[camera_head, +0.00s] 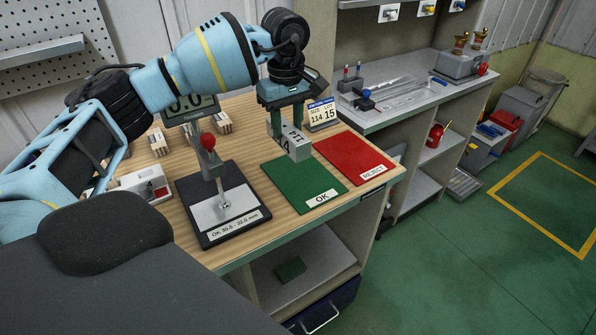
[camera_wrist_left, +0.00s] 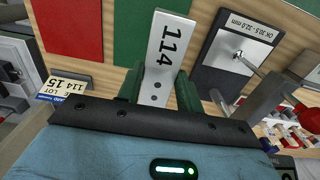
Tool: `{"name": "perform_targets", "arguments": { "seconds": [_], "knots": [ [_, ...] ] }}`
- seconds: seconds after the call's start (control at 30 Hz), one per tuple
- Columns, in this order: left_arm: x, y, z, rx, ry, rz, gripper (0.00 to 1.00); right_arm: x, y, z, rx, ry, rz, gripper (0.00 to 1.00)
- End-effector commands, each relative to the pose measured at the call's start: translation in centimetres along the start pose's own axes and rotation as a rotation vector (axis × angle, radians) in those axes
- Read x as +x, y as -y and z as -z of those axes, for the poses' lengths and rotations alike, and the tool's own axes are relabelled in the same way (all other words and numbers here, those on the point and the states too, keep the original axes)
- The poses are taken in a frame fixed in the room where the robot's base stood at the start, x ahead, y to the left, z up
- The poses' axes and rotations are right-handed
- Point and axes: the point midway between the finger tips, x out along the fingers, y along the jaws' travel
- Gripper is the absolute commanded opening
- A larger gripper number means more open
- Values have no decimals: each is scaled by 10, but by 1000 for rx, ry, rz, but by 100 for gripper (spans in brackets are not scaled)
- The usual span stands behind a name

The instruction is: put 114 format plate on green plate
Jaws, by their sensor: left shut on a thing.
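My left gripper (camera_head: 281,108) is shut on the 114 format plate (camera_head: 294,143), a grey metal block with black digits. It holds the plate upright over the back right part of the green plate (camera_head: 301,192), which has an OK label. In the left wrist view the 114 format plate (camera_wrist_left: 167,52) sits between the two green fingers (camera_wrist_left: 160,88), its number facing the camera. I cannot tell whether its lower end touches the green plate or hangs just above it. My right gripper is not in view.
A red REJECT plate (camera_head: 352,158) lies right of the green plate. A gauge stand (camera_head: 222,204) with a red knob stands to the left. A size and lot card (camera_head: 322,112) stands behind. Small blocks (camera_head: 222,122) lie at the back of the bench.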

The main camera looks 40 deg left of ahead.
Motion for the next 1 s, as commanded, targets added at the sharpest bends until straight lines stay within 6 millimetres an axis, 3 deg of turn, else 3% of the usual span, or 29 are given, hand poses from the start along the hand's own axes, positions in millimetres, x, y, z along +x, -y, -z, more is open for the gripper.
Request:
{"name": "perform_targets", "arguments": {
  "seconds": [0.33,0.67,1.0],
  "knots": [
    [50,1,0,3,0,1,0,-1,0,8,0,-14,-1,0],
    [62,0,0,4,-1,0,0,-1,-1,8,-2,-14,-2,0],
    [98,0,0,3,0,0,0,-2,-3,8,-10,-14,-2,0]
  ]
}}
